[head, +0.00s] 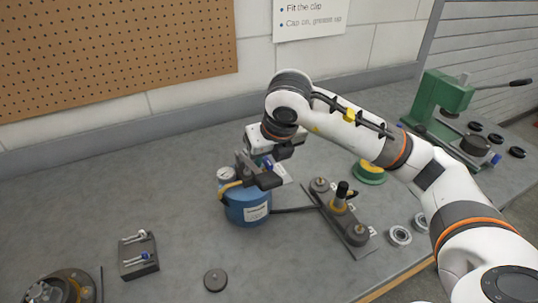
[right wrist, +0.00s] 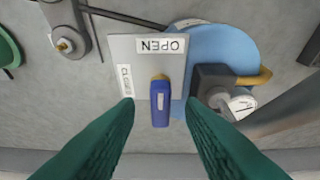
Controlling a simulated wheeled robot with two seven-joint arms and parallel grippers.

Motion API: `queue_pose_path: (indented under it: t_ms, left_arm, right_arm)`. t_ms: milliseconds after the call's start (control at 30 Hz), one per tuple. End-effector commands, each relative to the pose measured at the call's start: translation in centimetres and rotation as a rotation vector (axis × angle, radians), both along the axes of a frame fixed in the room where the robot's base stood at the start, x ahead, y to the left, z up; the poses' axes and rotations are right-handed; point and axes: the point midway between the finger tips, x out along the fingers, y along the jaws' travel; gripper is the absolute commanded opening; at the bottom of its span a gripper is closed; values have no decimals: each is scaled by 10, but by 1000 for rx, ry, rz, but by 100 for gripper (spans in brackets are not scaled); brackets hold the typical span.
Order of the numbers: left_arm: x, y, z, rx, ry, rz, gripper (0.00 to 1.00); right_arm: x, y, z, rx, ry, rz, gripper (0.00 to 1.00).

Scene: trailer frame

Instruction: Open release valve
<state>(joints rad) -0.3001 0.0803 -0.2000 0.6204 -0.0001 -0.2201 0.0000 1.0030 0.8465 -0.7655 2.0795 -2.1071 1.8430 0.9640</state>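A blue tank (head: 240,212) stands on the bench with a gauge (head: 226,174) on top. In the right wrist view, a grey plate (right wrist: 124,50) beside the blue tank (right wrist: 225,45) carries an OPEN label (right wrist: 161,45) and a sideways CLOSE label (right wrist: 126,81). The release valve's blue lever (right wrist: 160,106) points down in that picture, away from OPEN, below its yellow pivot. My right gripper (head: 257,174) is above the tank. Its fingertips (right wrist: 160,103) are apart, one each side of the lever, with visible gaps. Whether they are level with it is unclear. My left gripper is not in view.
A hose joins the tank to a plate with a black-topped post (head: 341,190). A small dark block (head: 138,262), a dark disc (head: 215,280) and a round fixture (head: 58,290) lie in front. A green press (head: 440,105) stands at the right. The bench's back left is clear.

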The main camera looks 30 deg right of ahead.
Motion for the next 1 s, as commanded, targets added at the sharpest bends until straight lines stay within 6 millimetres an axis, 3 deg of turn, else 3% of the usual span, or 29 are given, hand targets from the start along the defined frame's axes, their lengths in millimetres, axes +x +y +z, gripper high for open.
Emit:
queue_pose_path:
  t_ms: [267,367,700,1000]
  left_arm:
    - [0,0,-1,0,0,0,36]
    - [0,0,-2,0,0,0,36]
    - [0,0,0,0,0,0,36]
    - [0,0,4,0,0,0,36]
  right_arm:
    - [-2,1,5,0,1,2,35]
    - [-7,1,17,1,-2,3,35]
    - [-34,1,85,-3,-5,0,35]
    - [-45,3,109,-1,-1,1,35]
